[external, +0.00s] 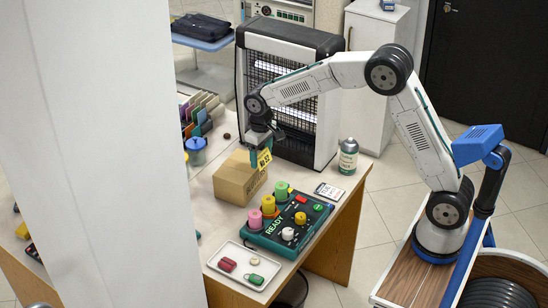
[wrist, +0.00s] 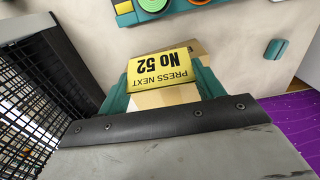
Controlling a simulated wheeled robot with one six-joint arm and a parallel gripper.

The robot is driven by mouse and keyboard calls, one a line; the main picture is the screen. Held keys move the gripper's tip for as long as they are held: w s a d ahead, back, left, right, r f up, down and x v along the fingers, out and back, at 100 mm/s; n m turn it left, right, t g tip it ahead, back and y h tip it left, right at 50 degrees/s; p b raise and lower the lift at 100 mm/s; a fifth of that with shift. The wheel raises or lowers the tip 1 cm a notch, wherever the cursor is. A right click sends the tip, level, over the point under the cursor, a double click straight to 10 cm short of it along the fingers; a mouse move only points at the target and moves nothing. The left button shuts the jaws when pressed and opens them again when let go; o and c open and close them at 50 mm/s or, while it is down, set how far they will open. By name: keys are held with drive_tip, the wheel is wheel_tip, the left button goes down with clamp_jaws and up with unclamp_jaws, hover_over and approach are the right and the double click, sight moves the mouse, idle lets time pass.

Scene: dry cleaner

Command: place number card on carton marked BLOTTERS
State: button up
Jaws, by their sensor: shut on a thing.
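My gripper (external: 262,150) points down with its teal fingers shut on a yellow number card (external: 264,159). In the wrist view the card (wrist: 162,68) lies between the fingers and reads "No 52" and "PRESS NEXT", upside down. A brown cardboard carton (external: 237,180) stands on the counter directly below and around the card; marking on its right side is too small to read. In the wrist view part of the carton (wrist: 165,98) shows under the card, mostly hidden by card and fingers. I cannot tell whether the card touches the carton's top.
A black and white heater-like unit with a grille (external: 292,88) stands close behind the gripper. A teal READY panel (external: 270,240) with coloured rolls is in front of the carton.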

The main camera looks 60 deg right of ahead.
drive_tip(key=w, duration=0.8)
drive_tip(key=shift+w+f, duration=0.2)
drive_tip(key=shift+f, duration=0.2)
drive_tip(key=shift+w+f, duration=0.1)
drive_tip(key=shift+f, duration=1.65)
drive_tip(key=o, duration=0.9)
drive_tip(key=shift+f, duration=0.15)
drive_tip(key=shift+o, duration=0.2)
wheel_tip(320, 180, up, 12)
drive_tip(key=shift+r, duration=0.25)
